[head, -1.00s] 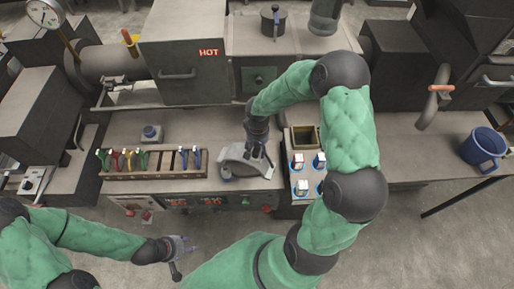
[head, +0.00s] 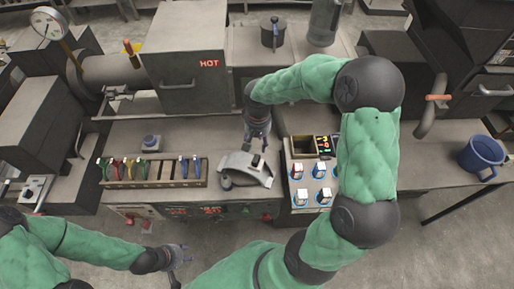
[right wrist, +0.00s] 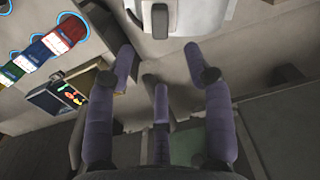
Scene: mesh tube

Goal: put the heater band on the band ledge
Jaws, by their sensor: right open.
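The grey curved piece that I take for the heater band (head: 236,168) lies on the front of the bench, with a dark knob on top. Its pale edge and grey block (right wrist: 160,20) show at the top of the right wrist view. My right gripper (head: 258,146) is just behind and above it, pointing down. In the right wrist view its fingers (right wrist: 158,68) are spread, with nothing between them. My left gripper (head: 181,262) is empty and open in front of the bench, low in the head view. I cannot tell which surface is the band ledge.
A rack (head: 152,184) of coloured-handled tools stands left of the curved piece. A panel (head: 313,207) with several switches and an open box (head: 303,145) is to its right. A hot box (head: 183,60) marked HOT stands behind.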

